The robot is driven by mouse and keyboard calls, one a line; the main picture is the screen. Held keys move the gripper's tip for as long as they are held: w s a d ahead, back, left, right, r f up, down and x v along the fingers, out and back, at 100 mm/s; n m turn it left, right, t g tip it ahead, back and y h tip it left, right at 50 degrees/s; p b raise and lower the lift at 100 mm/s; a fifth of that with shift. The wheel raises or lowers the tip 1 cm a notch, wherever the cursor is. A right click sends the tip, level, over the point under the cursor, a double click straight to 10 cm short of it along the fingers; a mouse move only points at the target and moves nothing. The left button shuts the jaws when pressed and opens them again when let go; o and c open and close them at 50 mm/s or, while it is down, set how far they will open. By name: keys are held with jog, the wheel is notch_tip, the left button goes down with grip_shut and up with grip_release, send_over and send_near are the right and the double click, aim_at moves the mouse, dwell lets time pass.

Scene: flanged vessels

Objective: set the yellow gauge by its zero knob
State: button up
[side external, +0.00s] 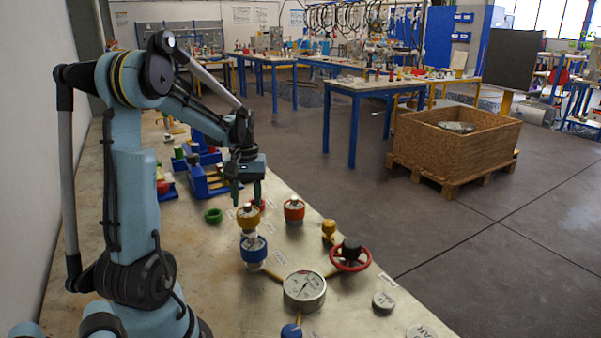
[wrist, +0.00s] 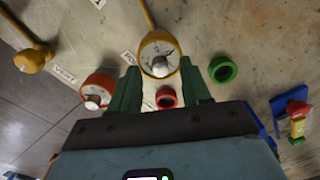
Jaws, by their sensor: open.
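The yellow gauge (side external: 249,219) stands on the bench below and just in front of my gripper (side external: 246,200) in the side view. In the wrist view, the yellow gauge (wrist: 146,48) shows a white dial face, with a pale metal zero knob (wrist: 160,65) near its lower edge. My gripper (wrist: 159,68) has green fingers, spread apart and empty. In the wrist view the fingertips lie to either side of the knob. In the side view the fingers appear above and behind the gauge, not touching it. The exact needle reading is too small to tell.
A red-orange gauge (side external: 294,212) and a blue gauge (side external: 254,250) stand close by. A green ring (side external: 213,216) and a red ring (wrist: 166,98) lie near. A large gauge (side external: 304,291) and a red handwheel (side external: 350,266) are nearer the camera. Blue stands (side external: 208,185) are behind.

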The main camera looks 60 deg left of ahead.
jog(key=shift+f, duration=0.55)
grip_shut()
jog(key=shift+m, duration=0.3)
jog(key=m, duration=1.1)
dwell(0.5)
